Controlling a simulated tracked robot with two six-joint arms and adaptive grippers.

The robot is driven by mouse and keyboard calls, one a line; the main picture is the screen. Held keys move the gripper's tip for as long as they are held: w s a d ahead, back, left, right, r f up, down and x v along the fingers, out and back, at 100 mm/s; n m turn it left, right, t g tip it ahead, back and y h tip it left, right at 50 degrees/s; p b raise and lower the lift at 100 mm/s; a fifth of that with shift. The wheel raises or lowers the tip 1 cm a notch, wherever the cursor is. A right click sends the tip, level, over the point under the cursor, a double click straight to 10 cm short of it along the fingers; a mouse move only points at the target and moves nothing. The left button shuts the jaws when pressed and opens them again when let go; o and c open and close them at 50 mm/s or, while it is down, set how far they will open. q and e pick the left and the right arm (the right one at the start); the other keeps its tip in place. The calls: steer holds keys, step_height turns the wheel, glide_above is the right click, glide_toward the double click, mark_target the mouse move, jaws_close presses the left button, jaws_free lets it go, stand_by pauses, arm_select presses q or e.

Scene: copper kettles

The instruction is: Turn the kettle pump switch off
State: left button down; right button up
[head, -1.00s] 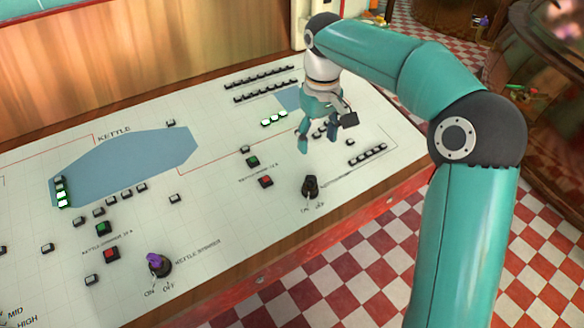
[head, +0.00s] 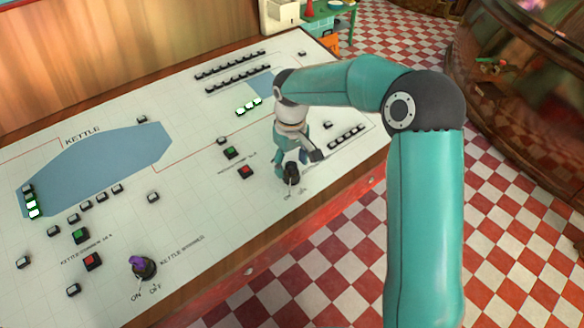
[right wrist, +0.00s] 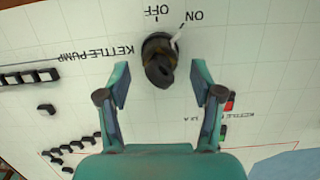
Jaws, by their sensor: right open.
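The kettle pump switch is a black rotary knob (head: 291,173) near the right front edge of the white control panel. In the right wrist view the knob (right wrist: 160,58) sits beside the upside-down label KETTLE PUMP, with ON and OFF beyond it. Its pale pointer mark is on the ON side. My right gripper (head: 296,163) is over the knob and partly hides it in the head view. In the right wrist view its two fingers (right wrist: 162,84) are apart, empty, with the knob just ahead of and between their tips. My left gripper is out of view.
Another knob (head: 143,268) with a purple top stands at the panel's front left. Green (head: 231,152) and red (head: 246,171) buttons lie left of my right gripper. Rows of small black keys are on the panel (head: 185,205). Checkered floor lies beyond its front edge.

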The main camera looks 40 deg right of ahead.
steer(key=shift+f, duration=1.25)
steer(key=c, duration=1.1)
